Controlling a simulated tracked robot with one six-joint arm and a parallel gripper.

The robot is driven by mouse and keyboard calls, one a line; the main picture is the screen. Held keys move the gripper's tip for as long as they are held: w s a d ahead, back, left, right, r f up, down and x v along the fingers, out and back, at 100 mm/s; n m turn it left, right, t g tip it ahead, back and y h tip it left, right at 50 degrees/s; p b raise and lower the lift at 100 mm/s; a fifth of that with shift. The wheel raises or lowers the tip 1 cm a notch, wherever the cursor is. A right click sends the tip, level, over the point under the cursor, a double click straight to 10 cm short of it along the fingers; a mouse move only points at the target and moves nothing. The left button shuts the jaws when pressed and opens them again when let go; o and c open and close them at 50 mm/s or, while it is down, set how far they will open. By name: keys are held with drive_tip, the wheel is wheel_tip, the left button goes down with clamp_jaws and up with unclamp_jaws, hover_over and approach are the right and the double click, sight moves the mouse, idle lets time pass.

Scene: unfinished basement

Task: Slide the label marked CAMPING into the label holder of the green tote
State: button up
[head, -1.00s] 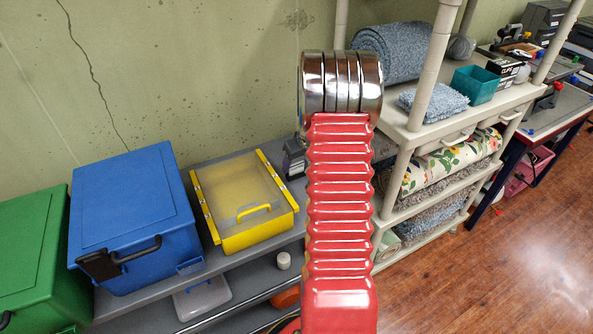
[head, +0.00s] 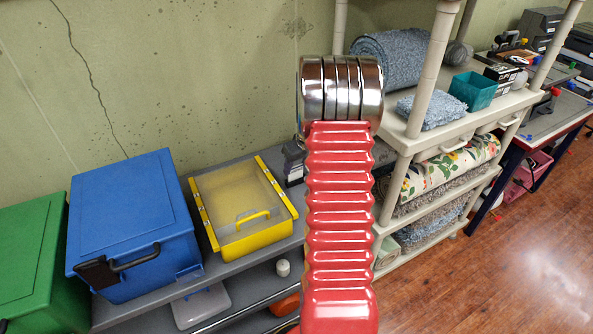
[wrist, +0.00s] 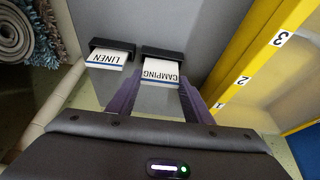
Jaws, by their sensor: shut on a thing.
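The CAMPING label (wrist: 161,72) is a white card with a blue stripe, in the wrist view. Its far end meets a black stand (wrist: 163,53); I cannot tell whether it is still seated there. My gripper (wrist: 160,91) has purple fingers on both sides of the label's near end and is shut on it. The LINEN label (wrist: 105,58) lies to the left in a similar black stand (wrist: 113,46). The green tote (head: 32,255) is at the far left in the head view, cut by the frame edge. Its label holder is not clearly visible. My gripper is hidden in the head view.
The blue tote (head: 132,220) and the yellow tote (head: 240,208) stand right of the green one on a grey shelf (head: 215,270). The yellow tote's numbered edge (wrist: 243,80) is close right of my gripper. A beige rack (head: 405,140) stands further right.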

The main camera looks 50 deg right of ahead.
wheel_tip(320, 180, up, 8)
idle(0.4)
drive_tip(key=shift+r, duration=0.1)
idle(0.4)
drive_tip(key=shift+f, duration=2.5)
drive_tip(key=shift+f, duration=0.1)
drive_tip(key=shift+f, duration=2.2)
drive_tip(key=shift+f, duration=0.15)
drive_tip(key=o, duration=1.1)
